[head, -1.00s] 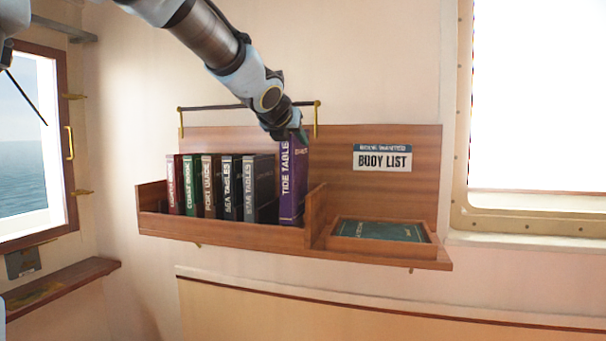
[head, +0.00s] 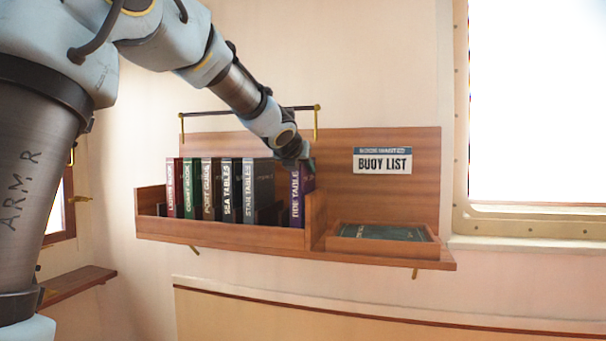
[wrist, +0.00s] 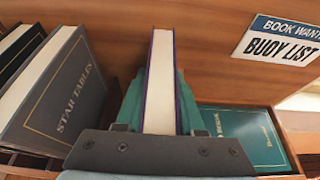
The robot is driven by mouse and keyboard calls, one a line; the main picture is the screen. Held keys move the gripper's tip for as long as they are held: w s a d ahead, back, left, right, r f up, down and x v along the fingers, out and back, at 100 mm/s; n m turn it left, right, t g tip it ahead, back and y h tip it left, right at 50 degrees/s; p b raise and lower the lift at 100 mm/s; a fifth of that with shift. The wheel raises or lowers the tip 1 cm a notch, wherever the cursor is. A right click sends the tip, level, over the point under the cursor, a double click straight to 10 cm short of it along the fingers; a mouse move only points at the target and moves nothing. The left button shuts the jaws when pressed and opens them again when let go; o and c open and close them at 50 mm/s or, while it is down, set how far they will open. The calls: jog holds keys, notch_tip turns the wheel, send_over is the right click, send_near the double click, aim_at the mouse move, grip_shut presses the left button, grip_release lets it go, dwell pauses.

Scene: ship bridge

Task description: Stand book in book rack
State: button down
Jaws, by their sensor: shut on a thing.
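The purple book marked TIDE TABLE (head: 296,200) stands about upright in the right end of the wooden book rack (head: 225,234), close to the divider. The rack's front board hides its foot, so I cannot tell whether it touches the rack floor. My gripper (head: 298,165) is at the book's top. In the wrist view my gripper (wrist: 152,108) is shut on the book, whose pale page edge (wrist: 160,75) shows between the greenish fingers. Free space lies between this book and the STAR TABLES book (head: 262,185), which also shows in the wrist view (wrist: 68,108).
Several other books, such as SEA TABLES (head: 230,190), stand at the rack's left. Right of the divider (head: 316,215), a green book (head: 385,232) lies flat in a tray. A BUOY LIST sign (head: 382,161) is above it. A rail (head: 220,112) runs above the rack.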

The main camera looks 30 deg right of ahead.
dwell(0.3)
jog(key=c, duration=0.5)
grip_release()
jog(key=shift+r, duration=0.1)
